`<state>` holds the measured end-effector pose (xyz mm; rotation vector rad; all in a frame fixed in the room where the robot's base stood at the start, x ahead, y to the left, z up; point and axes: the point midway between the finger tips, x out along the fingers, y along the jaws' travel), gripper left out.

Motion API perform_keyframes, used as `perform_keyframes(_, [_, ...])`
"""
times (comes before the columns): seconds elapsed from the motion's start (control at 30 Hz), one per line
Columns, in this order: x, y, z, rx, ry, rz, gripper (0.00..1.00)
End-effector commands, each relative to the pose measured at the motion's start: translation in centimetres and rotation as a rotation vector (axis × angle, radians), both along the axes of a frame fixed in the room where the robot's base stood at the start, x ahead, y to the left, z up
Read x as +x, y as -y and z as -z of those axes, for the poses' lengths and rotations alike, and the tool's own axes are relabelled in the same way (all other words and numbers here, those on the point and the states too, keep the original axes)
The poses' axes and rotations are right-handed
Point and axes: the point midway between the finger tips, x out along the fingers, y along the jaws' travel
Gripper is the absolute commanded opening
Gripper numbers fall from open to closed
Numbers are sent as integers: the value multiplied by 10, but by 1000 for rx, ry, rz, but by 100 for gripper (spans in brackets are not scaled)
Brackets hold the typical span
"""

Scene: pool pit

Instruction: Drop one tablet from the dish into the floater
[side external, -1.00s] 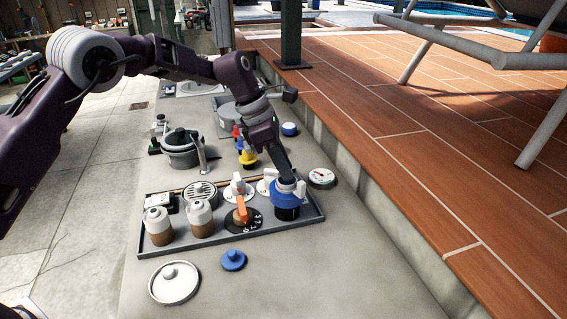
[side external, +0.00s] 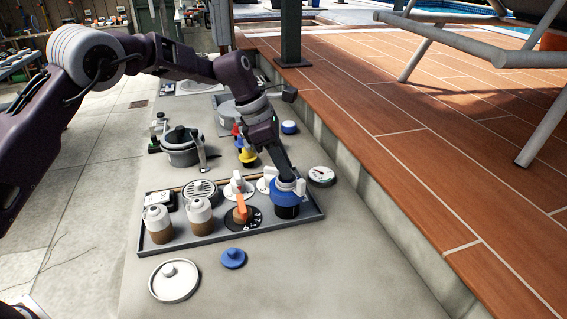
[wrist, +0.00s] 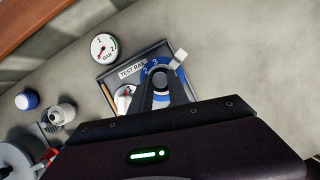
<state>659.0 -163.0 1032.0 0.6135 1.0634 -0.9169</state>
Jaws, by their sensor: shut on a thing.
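The floater (side external: 286,202), a dark body with a blue ring and a pale collar, stands upright at the right end of the grey tray. In the wrist view its blue ring (wrist: 147,70) carries numbers, and a white tab sticks out beside it. My gripper (side external: 286,181) points down at the floater's open top. In the wrist view the fingertips (wrist: 161,78) are close together over the middle of the ring. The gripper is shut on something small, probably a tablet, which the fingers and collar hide.
The grey tray (side external: 205,239) also holds two brown-and-white bottles, an orange-handled dial and white valve handles. A gauge (side external: 321,176) lies to the right, and a grey pot (side external: 181,153) stands behind.

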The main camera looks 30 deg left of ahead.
Motion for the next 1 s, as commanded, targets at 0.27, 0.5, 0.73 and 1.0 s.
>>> perform_keyframes(0.27, [0, 0, 0, 0, 0, 0, 0])
perform_keyframes(0.5, [0, 0, 0, 0, 0, 0, 46])
perform_keyframes(0.73, [0, 0, 0, 0, 0, 0, 46])
perform_keyframes(1.0, [0, 0, 0, 0, 0, 0, 46])
